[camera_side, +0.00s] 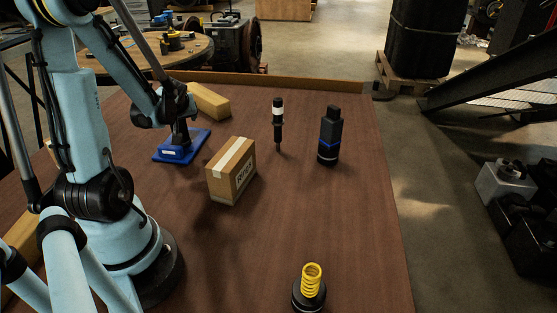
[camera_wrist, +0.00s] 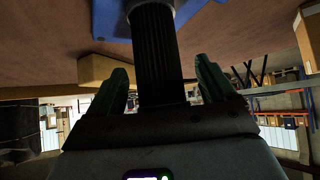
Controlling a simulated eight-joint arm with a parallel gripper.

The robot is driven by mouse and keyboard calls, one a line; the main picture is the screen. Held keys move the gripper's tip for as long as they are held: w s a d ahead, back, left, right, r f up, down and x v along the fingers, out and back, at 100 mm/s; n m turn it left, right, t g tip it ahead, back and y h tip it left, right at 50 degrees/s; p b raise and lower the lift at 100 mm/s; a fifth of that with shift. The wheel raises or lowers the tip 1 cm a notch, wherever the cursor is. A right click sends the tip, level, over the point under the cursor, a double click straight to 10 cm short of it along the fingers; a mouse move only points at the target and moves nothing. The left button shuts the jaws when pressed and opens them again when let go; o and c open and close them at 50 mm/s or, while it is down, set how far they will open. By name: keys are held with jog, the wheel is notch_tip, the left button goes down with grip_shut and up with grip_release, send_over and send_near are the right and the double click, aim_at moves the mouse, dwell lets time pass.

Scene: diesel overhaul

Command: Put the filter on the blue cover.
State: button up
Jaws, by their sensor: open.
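The blue cover (camera_side: 168,157) lies flat on the brown table, left of the cardboard box; it also fills the top of the wrist view (camera_wrist: 105,18). The filter is a dark ribbed cylinder (camera_wrist: 156,50) with a pale ring at its cover end. It appears to stand upright on the blue cover; in the side view it is a small dark shape (camera_side: 180,135) partly merged with my gripper. My gripper (camera_wrist: 163,78) is open, with one finger on each side of the filter and visible gaps between. The filter's end nearest my palm is hidden.
A cardboard box (camera_side: 228,176) stands close to the cover. A yellow block (camera_side: 209,101) lies behind it. A black-and-white injector-like part (camera_side: 278,120), a black bottle-like part (camera_side: 329,140) and a yellow spring (camera_side: 312,279) on a black base stand farther right. The table's middle front is clear.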

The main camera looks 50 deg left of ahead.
jog(key=shift+r, duration=0.1)
jog(key=shift+v, duration=5.9)
jog(key=w+d+m+t+h, duration=0.1)
jog(key=w+d+m, duration=0.1)
jog(key=d, duration=0.3)
jog(key=w+d+m+t+h, duration=0.1)
jog(key=w+d+m+h, duration=0.1)
jog(key=w+d+m, duration=0.1)
jog(key=w+d+f+m+t+h, duration=0.1)
jog(key=w+d+m+t, duration=0.1)
jog(key=d+m, duration=0.2)
jog(key=shift+w+d+h, duration=0.15)
jog(key=shift+w+d, duration=0.05)
jog(key=shift+d, duration=0.5)
jog(key=shift+w+d+h, duration=0.15)
jog(key=shift+w+d, duration=0.05)
jog(key=shift+d, duration=0.45)
jog(key=d+m+t+h, duration=0.1)
jog(key=d+m+h, duration=0.3)
jog(key=d, duration=0.8)
jog(key=w+m, duration=0.1)
jog(key=m, duration=0.1)
jog(key=shift+m, duration=0.4)
